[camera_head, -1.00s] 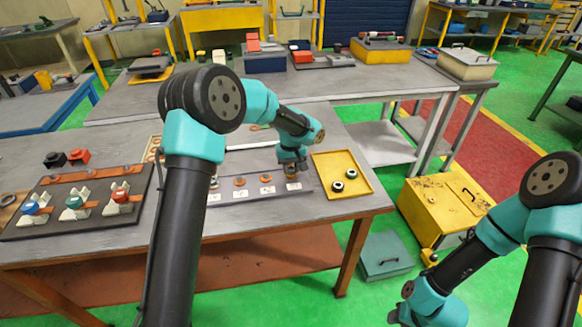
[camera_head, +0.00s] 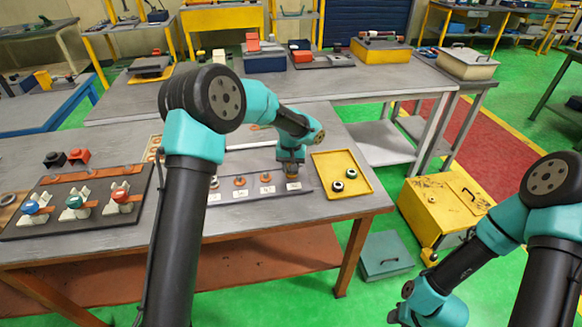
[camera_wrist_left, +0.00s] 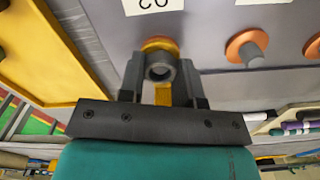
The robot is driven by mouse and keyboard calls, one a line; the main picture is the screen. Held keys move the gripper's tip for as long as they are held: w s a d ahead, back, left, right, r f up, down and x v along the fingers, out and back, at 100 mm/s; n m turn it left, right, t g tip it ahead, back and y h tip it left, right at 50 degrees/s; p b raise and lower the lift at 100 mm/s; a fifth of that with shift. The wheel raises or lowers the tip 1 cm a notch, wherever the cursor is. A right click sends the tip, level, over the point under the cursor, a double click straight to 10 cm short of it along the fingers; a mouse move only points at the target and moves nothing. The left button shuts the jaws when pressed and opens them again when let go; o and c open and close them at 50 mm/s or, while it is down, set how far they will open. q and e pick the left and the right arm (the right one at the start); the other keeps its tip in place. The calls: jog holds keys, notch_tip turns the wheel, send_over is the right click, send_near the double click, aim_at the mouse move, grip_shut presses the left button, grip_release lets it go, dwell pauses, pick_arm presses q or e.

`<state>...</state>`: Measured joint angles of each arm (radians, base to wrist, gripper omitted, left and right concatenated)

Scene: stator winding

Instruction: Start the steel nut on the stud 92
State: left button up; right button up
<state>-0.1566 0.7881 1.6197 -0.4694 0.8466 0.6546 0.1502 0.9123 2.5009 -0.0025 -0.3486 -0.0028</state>
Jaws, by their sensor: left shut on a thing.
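My left gripper (camera_wrist_left: 160,82) is shut on a grey steel nut (camera_wrist_left: 160,68), whose open bore shows between the two fingers in the wrist view. Directly behind the nut is a yellow-orange collar (camera_wrist_left: 160,44) at the rightmost stud of the strip, in front of a partly cut-off label (camera_wrist_left: 152,5). I cannot tell whether the nut is seated on the stud or just over it. In the head view my left gripper (camera_head: 291,167) points down at the strip's right end.
Other studs with orange collars (camera_wrist_left: 245,48) stand in a row beside it. A yellow tray (camera_head: 318,158) with two small rings lies just right of the strip. A dark board (camera_head: 145,190) with coloured parts lies at the left. The table's front edge is close.

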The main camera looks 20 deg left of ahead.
pick_arm(q)
jog(key=m, duration=0.2)
jog(key=shift+f+m, duration=0.2)
jog(key=shift+m, duration=0.2)
jog(key=o, duration=0.9)
jog(key=shift+r, duration=0.1)
jog(key=shift+r, duration=0.15)
jog(key=shift+r, duration=3.45)
